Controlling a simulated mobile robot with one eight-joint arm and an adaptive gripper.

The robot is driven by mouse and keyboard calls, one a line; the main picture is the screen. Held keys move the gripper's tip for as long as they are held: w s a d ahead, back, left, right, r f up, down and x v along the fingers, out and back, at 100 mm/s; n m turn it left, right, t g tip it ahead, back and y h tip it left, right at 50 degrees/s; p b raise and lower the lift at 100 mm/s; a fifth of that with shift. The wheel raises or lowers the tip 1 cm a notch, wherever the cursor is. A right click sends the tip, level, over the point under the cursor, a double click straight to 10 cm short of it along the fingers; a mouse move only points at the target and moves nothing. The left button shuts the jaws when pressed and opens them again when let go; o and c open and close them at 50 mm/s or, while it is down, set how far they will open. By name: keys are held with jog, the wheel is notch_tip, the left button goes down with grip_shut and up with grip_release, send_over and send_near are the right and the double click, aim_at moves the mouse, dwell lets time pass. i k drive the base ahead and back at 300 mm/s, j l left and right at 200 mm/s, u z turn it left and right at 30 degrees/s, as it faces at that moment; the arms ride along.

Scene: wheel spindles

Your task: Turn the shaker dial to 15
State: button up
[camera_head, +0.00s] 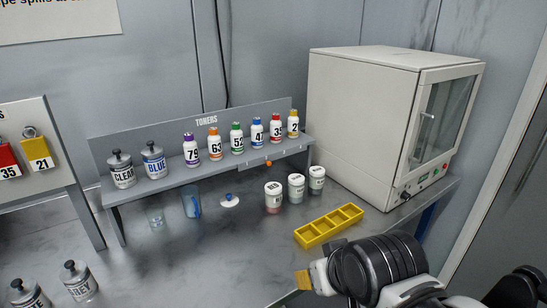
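The shaker appears to be the beige cabinet machine (362,120) at the right back of the bench, with a glass-windowed door (440,120) on its right side. The dial's setting is too small to read. My gripper (312,275) is at the lower right, in front of the bench, well apart from the dial. A yellow-orange piece shows at its tip. I cannot tell whether the fingers are open or shut.
A yellow compartment tray (329,225) lies on the bench between my gripper and the machine. Several white-labelled cups (296,188) stand behind it. A toner shelf (205,165) holds several numbered bottles and two grey canisters. The bench's front middle is clear.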

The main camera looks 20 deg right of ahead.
aim_at(405, 195)
jog(key=z, duration=1.35)
